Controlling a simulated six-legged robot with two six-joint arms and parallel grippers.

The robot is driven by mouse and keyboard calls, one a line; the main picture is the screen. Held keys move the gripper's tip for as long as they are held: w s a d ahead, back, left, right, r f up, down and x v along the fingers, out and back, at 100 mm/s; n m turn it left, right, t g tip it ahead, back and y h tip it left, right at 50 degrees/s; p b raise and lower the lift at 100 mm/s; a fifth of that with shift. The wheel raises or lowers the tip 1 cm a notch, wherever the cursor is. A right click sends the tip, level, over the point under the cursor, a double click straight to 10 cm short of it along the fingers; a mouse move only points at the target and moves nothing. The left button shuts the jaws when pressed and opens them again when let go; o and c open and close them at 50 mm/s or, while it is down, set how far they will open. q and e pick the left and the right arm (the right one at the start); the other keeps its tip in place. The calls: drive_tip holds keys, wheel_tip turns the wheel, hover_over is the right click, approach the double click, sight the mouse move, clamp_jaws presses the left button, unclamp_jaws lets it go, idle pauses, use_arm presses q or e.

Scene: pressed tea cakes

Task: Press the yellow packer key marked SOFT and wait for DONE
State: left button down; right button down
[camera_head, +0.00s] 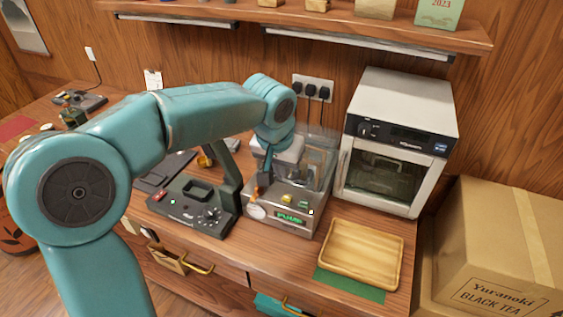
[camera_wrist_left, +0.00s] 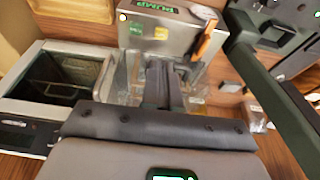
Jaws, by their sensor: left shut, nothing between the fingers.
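The packer (camera_head: 272,212) is a grey metal machine with a clear chamber behind its front panel. Its display (camera_head: 290,218) glows green and seems to read PUMP. The yellow key (camera_head: 287,198) sits above the display, beside a green key (camera_head: 304,205); its lettering is too small to read. In the wrist view the panel is upside down, with the yellow key (camera_wrist_left: 161,33) and the display (camera_wrist_left: 165,8) uncovered. My left gripper (camera_wrist_left: 163,68) is shut and empty, over the packer behind the yellow key and apart from it. My right gripper is not in view.
An orange lever (camera_wrist_left: 206,38) stands at one side of the packer panel. A dark device with an upright arm (camera_head: 195,205) is left of the packer. A white oven-like machine (camera_head: 400,130) stands right. A wooden tray (camera_head: 328,262) lies in front right. A shelf (camera_head: 330,25) runs above.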

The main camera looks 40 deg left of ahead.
use_arm(q)
drive_tip(key=shift+v, duration=1.15)
drive_tip(key=shift+r, duration=0.15)
drive_tip(key=shift+w, duration=0.15)
